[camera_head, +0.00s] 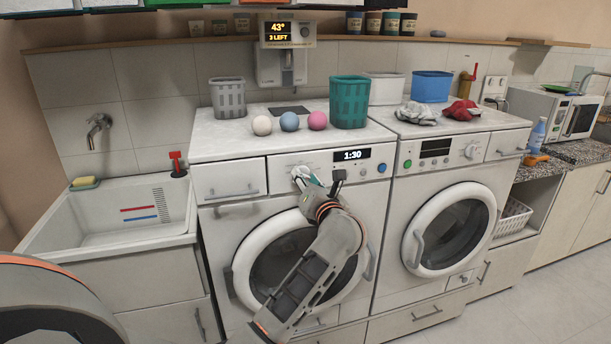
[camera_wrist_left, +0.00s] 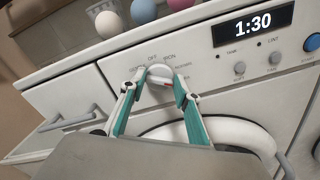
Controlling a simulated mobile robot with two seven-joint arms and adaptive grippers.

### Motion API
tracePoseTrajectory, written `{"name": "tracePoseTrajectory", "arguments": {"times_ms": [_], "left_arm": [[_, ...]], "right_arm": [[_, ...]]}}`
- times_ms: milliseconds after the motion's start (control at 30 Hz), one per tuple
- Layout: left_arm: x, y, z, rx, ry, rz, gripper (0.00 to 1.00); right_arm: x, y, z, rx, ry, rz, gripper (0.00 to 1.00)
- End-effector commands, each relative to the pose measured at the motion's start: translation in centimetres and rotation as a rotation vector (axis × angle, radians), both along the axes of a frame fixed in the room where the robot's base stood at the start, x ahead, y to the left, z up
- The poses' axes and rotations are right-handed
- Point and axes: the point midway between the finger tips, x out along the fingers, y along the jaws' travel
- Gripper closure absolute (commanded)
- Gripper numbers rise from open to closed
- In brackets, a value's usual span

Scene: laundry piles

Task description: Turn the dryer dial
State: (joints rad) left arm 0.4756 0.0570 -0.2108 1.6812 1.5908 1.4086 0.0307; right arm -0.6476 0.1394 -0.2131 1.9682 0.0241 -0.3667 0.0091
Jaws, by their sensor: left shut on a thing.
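The white dial (camera_wrist_left: 160,71) is on the front panel of the left machine (camera_head: 217,215), below the printed words OFF and IRON. It also shows in the head view (camera_head: 299,170), partly covered by my gripper. My left gripper (camera_wrist_left: 157,82) is shut on the dial, with a green-and-grey finger on each side of it. In the head view, my left gripper (camera_head: 304,173) reaches up to the panel from below. The machine's display (camera_head: 352,155) reads 1:30. A reddish mark shows on the dial's lower part. My right gripper is not in view.
White, blue and pink balls (camera_head: 289,121) and a green basket (camera_head: 349,102) stand on top of this machine. A sink (camera_head: 120,225) is at the left. The floor (camera_head: 540,310) at right is clear.

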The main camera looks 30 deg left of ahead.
Motion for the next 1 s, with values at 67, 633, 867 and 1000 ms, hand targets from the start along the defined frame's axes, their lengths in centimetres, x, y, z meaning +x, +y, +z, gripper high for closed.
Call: {"name": "tracePoseTrajectory", "arguments": {"times_ms": [67,633,867,1000], "left_arm": [[0.0,0.0,-0.1,0.004,0.005,0.0,0.9],[0.0,0.0,0.0,0.004,0.005,0.0,0.52],[-0.3,-0.4,-0.1,0.002,0.003,-0.001,0.52],[-1.5,-1.9,-0.1,-0.001,0.002,-0.002,0.52]], "right_arm": [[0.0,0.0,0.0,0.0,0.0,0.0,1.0],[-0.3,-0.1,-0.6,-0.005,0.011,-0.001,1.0],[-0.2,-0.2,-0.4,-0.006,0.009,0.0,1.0],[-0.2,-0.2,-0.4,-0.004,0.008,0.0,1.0]]}}
